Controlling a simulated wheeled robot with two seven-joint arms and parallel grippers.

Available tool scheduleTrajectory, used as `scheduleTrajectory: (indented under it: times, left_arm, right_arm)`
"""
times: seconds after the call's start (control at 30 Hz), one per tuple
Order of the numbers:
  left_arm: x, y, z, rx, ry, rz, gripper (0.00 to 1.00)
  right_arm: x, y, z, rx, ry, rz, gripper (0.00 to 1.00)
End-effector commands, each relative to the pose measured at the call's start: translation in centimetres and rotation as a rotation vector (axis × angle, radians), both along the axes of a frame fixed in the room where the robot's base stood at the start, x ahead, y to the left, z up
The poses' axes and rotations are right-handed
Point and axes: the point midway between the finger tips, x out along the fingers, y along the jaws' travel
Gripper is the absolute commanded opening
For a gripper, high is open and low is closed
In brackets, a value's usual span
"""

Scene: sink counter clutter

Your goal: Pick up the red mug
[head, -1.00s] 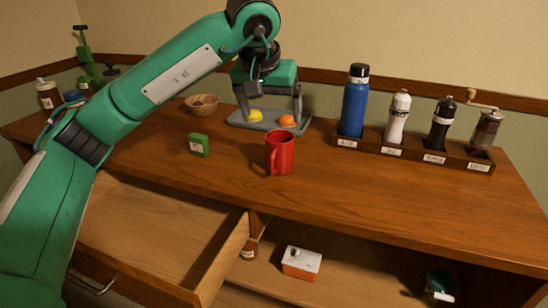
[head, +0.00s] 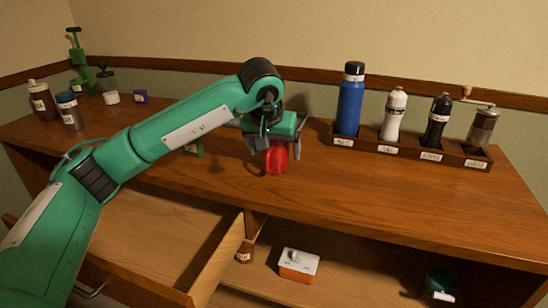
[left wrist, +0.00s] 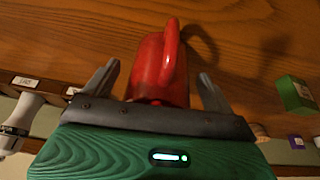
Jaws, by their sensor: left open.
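The red mug (head: 276,162) stands upright on the wooden counter, its upper part hidden behind my left gripper in the head view. My left gripper (head: 275,148) is open and low over it, with a finger to either side. A gap shows between the mug and each finger. My right gripper is not in view.
A small green box (head: 196,149) is left of the mug, partly behind my arm. A wooden rack (head: 410,150) holds a blue bottle (head: 350,100) and several grinders at right. An open drawer (head: 150,240) is below. The counter right of the mug is clear.

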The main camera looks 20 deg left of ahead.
Motion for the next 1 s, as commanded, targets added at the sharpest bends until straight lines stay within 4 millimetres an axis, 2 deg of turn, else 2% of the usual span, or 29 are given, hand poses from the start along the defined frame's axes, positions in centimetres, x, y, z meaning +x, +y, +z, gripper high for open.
scheduleTrajectory:
  times: [0.23,0.27,0.53,0.83,1.0]
  left_arm:
    - [0.1,0.0,-0.2,0.000,0.000,0.000,0.88]
    - [0.1,0.0,-0.2,0.000,0.000,0.000,0.84]
    - [0.1,0.0,-0.2,0.000,0.000,0.000,0.32]
    - [0.1,0.0,0.2,0.000,-0.002,0.001,0.32]
    - [0.1,0.0,1.7,0.001,-0.003,0.001,0.32]
  right_arm:
    - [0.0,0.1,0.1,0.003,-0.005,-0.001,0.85]
    - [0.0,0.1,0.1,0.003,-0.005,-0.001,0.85]
    - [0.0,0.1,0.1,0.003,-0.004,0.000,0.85]
    - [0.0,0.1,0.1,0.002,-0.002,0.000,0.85]
    - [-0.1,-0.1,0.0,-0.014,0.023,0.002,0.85]
